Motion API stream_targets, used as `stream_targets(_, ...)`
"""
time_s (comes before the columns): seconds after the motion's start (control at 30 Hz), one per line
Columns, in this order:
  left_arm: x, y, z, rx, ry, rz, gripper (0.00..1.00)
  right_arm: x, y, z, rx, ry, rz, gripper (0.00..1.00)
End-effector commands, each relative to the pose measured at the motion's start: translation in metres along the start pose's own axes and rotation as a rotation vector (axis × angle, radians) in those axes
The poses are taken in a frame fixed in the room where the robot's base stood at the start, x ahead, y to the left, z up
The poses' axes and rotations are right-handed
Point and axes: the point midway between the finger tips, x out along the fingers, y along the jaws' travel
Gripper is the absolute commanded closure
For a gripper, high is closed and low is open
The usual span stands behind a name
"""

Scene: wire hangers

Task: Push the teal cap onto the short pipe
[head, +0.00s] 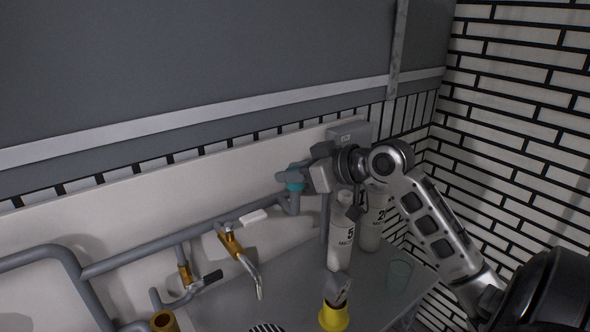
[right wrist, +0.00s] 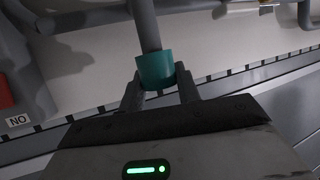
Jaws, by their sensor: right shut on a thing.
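The teal cap (head: 294,181) is between the fingers of my right gripper (head: 300,177), which is shut on it. In the right wrist view the teal cap (right wrist: 154,70) sits between the two dark fingertips of the right gripper (right wrist: 160,84). I cannot tell how far the pipe reaches inside the cap. My left gripper is not in view.
A grey pipe run (head: 140,257) with brass fittings and a tap (head: 230,240) lies along the wall, left of the short pipe. White bottles (head: 341,235), a clear glass (head: 398,274) and a yellow-based object (head: 334,312) stand on the grey counter (head: 300,300) below my right arm.

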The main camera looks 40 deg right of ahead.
Motion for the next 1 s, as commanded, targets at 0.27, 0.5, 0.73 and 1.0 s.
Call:
stream_targets(0.27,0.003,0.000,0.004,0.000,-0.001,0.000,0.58,0.003,0.000,0.007,0.000,0.001,0.000,0.92)
stream_targets(0.5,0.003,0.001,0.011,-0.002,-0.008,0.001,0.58,0.005,0.000,0.013,0.000,0.001,0.000,0.92)
stream_targets(0.73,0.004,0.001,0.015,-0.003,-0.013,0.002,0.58,0.008,0.000,0.018,0.000,0.000,0.000,0.92)
stream_targets(1.0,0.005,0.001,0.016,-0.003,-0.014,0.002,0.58,0.009,0.000,0.022,0.000,0.000,0.000,0.53)
